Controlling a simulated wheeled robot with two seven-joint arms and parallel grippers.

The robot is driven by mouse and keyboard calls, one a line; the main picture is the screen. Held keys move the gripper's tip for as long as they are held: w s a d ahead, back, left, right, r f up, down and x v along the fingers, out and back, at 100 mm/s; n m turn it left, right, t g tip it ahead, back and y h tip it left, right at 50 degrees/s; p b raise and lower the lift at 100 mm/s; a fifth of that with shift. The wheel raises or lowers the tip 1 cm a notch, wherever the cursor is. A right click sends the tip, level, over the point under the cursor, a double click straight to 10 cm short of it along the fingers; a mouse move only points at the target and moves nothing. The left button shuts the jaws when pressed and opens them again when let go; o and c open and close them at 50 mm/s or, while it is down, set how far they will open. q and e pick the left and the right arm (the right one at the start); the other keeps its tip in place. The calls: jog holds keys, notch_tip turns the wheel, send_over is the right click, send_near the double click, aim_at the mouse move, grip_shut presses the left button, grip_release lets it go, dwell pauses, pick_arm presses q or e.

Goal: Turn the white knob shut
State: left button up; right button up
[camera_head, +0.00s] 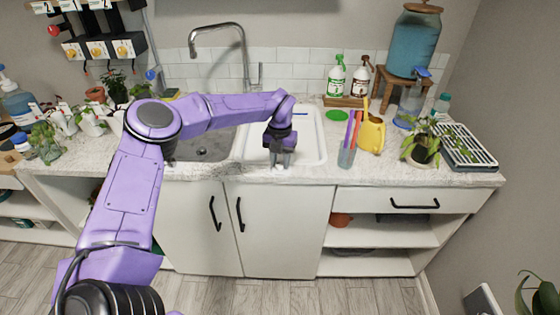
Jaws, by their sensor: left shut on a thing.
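My left arm reaches from the lower left across the counter. My left gripper (282,163) points down at the front edge of the white tray (313,150) beside the sink. Its fingers are shut on a small white thing, which looks like the white knob (280,167). The fingers hide most of the knob, so I cannot tell how far it is turned. My right gripper is not in view.
The sink (208,147) with its tall faucet (245,50) lies left of the gripper. A glass (346,157) with colored sticks and a yellow watering can (371,136) stand to the right.

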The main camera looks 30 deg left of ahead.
aim_at(280, 163)
pick_arm(q)
jog(key=m, duration=0.5)
jog(key=shift+m, duration=0.4)
dwell(0.4)
jog(key=o, duration=1.1)
jog(key=shift+c, duration=0.2)
jog(key=shift+r, duration=0.1)
notch_tip(280, 163, up, 10)
jog(key=b, duration=0.1)
jog(key=shift+r, duration=0.2)
jog(key=shift+f, duration=0.1)
